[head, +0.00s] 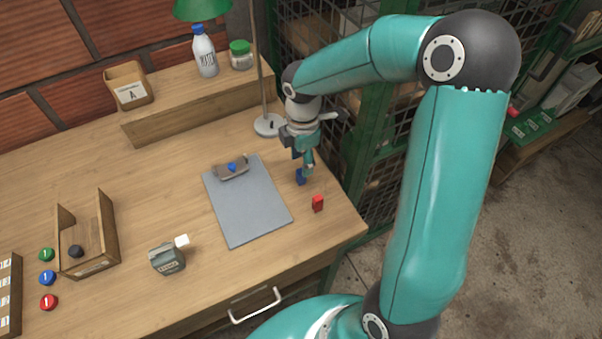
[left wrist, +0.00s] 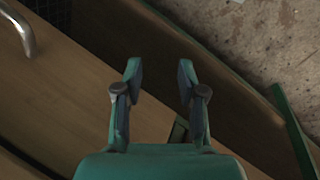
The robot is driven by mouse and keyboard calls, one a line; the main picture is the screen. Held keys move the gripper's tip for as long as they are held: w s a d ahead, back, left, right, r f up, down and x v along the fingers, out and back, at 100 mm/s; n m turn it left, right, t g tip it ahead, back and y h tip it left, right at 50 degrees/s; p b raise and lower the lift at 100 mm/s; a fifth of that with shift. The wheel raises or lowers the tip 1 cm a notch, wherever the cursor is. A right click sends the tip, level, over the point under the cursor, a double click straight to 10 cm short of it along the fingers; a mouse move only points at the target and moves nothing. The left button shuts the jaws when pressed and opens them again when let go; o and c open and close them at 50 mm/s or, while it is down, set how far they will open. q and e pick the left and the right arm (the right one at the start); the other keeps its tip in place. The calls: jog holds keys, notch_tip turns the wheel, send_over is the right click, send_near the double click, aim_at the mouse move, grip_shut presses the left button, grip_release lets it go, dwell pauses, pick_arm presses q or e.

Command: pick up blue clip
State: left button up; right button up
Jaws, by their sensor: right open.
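A small blue clip (head: 300,177) stands on the wooden table just right of the grey clipboard (head: 245,207). My right gripper (head: 303,163) is open, pointing down right above the blue clip; part of the clip's top is hard to tell from the fingers. More blue shows between the gripper parts, and I cannot tell what it is. A red clip (head: 317,203) stands nearer the table's front edge. Another small blue piece (head: 232,167) sits at the clipboard's clamp. My left gripper (left wrist: 160,85) is open and empty in the left wrist view, away from the clip.
The lamp base (head: 268,125) stands close behind my right gripper. A green mesh cage (head: 370,150) rises beside the table's right edge. The table left of the clipboard is mostly clear.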

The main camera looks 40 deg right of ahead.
aim_at(301, 176)
jog(key=f, duration=0.4)
jog(key=shift+s+a+f, duration=0.1)
jog(key=shift+a+f, duration=0.1)
jog(key=shift+f, duration=0.1)
jog(key=c, duration=0.9)
